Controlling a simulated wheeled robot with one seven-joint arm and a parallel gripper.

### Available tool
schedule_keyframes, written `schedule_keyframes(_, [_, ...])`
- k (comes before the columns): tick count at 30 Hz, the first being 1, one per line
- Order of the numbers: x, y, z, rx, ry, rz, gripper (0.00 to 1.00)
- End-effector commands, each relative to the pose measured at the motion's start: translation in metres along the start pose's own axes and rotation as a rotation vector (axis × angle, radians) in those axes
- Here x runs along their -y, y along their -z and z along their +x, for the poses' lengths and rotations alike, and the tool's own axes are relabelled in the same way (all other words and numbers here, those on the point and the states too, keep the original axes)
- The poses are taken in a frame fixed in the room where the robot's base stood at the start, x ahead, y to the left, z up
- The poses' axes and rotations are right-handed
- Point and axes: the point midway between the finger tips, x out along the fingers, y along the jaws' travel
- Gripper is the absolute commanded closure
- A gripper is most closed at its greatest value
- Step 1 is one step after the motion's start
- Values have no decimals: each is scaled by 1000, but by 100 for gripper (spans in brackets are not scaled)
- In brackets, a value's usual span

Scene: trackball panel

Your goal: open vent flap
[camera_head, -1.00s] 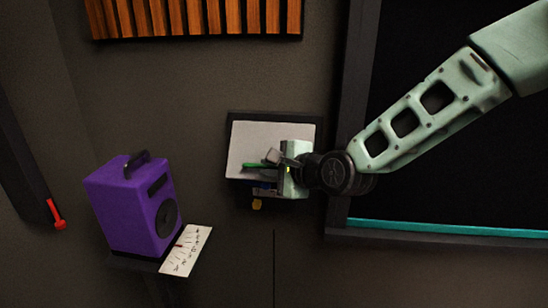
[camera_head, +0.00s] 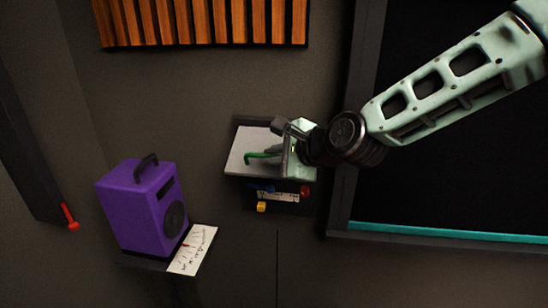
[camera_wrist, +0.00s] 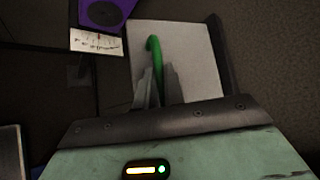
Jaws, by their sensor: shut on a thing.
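The vent flap (camera_head: 248,152) is a light grey panel in a dark frame on the wall, in the middle of the head view. It is tilted, with its lower edge standing out from the wall. A green hooked handle (camera_head: 262,156) sticks out from it. My gripper (camera_head: 272,152) is at the flap from the right, shut on the green handle. In the wrist view the flap (camera_wrist: 195,60) fills the middle, and the green handle (camera_wrist: 155,55) runs down between the two grey fingers (camera_wrist: 158,88). The fingers hide the handle's lower part.
Below the flap a recess shows a yellow knob (camera_head: 261,207), a red knob (camera_head: 305,191) and a white scale strip (camera_head: 285,196). A purple speaker (camera_head: 145,208) and a paper sheet (camera_head: 193,250) are at lower left. A dark framed panel (camera_head: 450,190) is at right.

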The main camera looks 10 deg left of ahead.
Motion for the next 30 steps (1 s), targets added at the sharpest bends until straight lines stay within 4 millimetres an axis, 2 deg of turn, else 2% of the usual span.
schedule_keyframes(1, [7, 2, 0, -3, 16, -1, 100])
schedule_keyframes(8, [8, 2, 0, -4, 19, -2, 100])
schedule_keyframes(9, [8, 2, 0, -4, 20, -1, 81])
schedule_keyframes(11, [8, 2, 0, -4, 19, -1, 67])
schedule_keyframes(22, [4, 2, -4, -2, 10, -1, 67])
schedule_keyframes(26, [3, 3, -18, -3, 11, -1, 67])
schedule_keyframes(30, [3, 4, -40, -5, 13, 0, 67])
